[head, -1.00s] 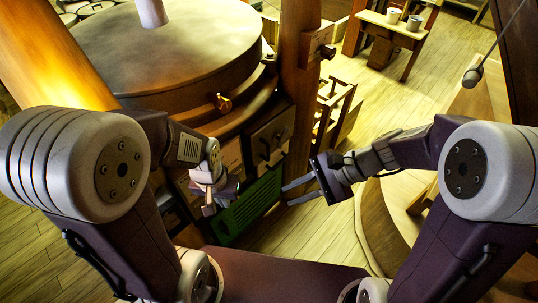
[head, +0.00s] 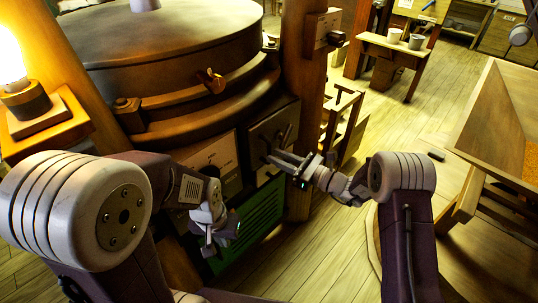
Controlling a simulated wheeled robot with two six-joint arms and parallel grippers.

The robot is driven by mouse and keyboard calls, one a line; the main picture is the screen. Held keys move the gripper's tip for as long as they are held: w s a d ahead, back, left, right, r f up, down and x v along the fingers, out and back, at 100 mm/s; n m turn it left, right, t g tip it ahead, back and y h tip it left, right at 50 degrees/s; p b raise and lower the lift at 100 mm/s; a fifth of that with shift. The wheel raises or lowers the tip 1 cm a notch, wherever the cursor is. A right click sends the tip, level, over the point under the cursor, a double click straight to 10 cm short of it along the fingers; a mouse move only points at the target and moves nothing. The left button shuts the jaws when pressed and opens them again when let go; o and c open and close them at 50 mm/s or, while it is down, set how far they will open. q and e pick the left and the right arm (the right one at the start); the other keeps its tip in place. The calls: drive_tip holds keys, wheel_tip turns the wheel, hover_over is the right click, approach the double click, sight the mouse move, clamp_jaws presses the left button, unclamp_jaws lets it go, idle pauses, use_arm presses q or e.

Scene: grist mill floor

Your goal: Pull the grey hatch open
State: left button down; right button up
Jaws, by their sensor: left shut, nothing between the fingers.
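The grey hatch (head: 264,132) is a dark square panel on the front of the mill housing, beside the wooden post. It looks closed, with a bar-like handle (head: 281,138) on its face. My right gripper (head: 271,159) reaches in from the right, its fingertips in front of the hatch's lower part, just below the handle. Its two fingers look slightly apart with nothing between them; whether they touch the hatch I cannot tell. My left gripper (head: 210,250) is shut and empty, pointing down in front of the green slatted panel (head: 250,226), below and left of the hatch.
The round millstone casing (head: 160,60) stands above the hatch. A lit lamp (head: 24,98) sits on a wooden ledge at left. The wooden post (head: 303,90) is close by my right gripper. A wooden bin (head: 490,135) stands at right.

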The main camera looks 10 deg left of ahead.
drive_tip(key=shift+x, duration=1.8)
clamp_jaws()
